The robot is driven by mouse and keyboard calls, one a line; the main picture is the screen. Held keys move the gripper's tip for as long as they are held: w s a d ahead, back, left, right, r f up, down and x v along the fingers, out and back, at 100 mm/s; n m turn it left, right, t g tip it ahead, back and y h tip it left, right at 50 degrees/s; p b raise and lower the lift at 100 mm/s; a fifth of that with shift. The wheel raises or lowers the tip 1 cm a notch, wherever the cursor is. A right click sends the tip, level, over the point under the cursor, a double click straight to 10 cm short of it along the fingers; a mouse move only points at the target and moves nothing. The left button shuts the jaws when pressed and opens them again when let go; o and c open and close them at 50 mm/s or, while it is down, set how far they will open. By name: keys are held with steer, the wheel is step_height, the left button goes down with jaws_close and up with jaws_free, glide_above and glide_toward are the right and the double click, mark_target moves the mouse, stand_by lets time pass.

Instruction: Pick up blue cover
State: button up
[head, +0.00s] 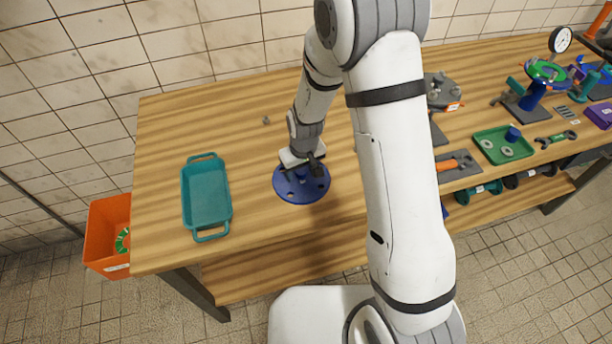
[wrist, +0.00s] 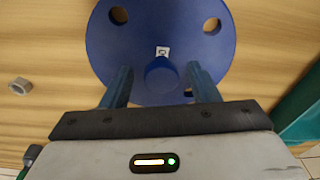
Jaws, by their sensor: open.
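The blue cover (head: 313,191) is a round disc with holes and a raised knob in the middle, lying on the wooden workbench. In the wrist view the blue cover (wrist: 160,30) fills the upper middle, and its knob (wrist: 161,75) sits between the two fingers. My gripper (head: 303,172) is right over the cover in the head view. In the wrist view my gripper (wrist: 160,84) is open, with one finger on each side of the knob and a gap at both sides. Whether the fingertips touch the disc cannot be told.
A teal tray (head: 206,196) stands on the bench left of the cover. A small grey nut (head: 266,120) lies behind it, also in the wrist view (wrist: 20,86). An orange bin (head: 106,228) is off the bench's left end. A green tray (head: 489,151) and tools are at right.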

steer(key=shift+c, duration=0.2)
jaws_close()
stand_by(0.3)
